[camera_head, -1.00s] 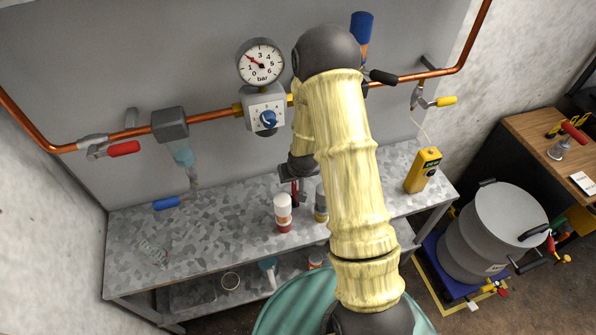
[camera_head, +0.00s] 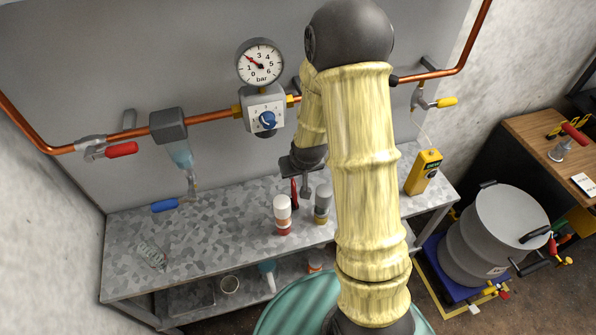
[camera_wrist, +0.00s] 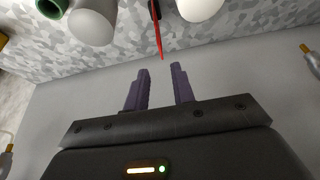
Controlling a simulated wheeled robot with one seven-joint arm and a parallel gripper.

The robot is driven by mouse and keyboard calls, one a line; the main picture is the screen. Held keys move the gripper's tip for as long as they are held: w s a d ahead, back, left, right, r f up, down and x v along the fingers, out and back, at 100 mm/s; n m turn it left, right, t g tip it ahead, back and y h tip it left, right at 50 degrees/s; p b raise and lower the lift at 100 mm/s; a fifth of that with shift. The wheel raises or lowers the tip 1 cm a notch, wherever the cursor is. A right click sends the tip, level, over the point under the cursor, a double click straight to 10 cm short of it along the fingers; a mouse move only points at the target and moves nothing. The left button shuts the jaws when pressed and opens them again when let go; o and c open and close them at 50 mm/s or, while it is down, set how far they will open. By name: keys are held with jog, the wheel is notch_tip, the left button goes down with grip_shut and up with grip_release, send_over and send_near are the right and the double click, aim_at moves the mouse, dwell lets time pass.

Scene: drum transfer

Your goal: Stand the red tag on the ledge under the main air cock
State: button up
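A thin upright red piece, which looks like the red tag (camera_head: 294,193), stands at the back of the metal bench, behind two bottles. In the wrist view the red tag (camera_wrist: 158,36) shows edge-on, just beyond my fingertips. My gripper (camera_wrist: 160,72) is open and empty, with a clear gap between its two fingers. In the head view my gripper (camera_head: 306,184) is low over the bench beside the tag, partly hidden by my arm. A red-handled cock (camera_head: 122,149) sits on the copper pipe at the left; I cannot tell whether it is the main air cock. No separate ledge is clear.
A white-capped bottle (camera_head: 282,214) and a grey-capped bottle (camera_head: 322,203) stand close to the tag. A pressure gauge and regulator (camera_head: 265,110) hang above. A yellow meter (camera_head: 423,172) stands at the bench's right. The bench's left (camera_head: 200,235) is mostly clear.

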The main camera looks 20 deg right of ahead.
jog(key=shift+r, duration=0.1)
jog(key=s+a+r+g, duration=0.2)
jog(key=s+r, duration=1)
jog(key=s, duration=0.3)
jog(key=shift+s+a, duration=0.2)
jog(key=shift+s, duration=0.2)
jog(key=shift+o, duration=1.2)
jog(key=shift+r, duration=0.1)
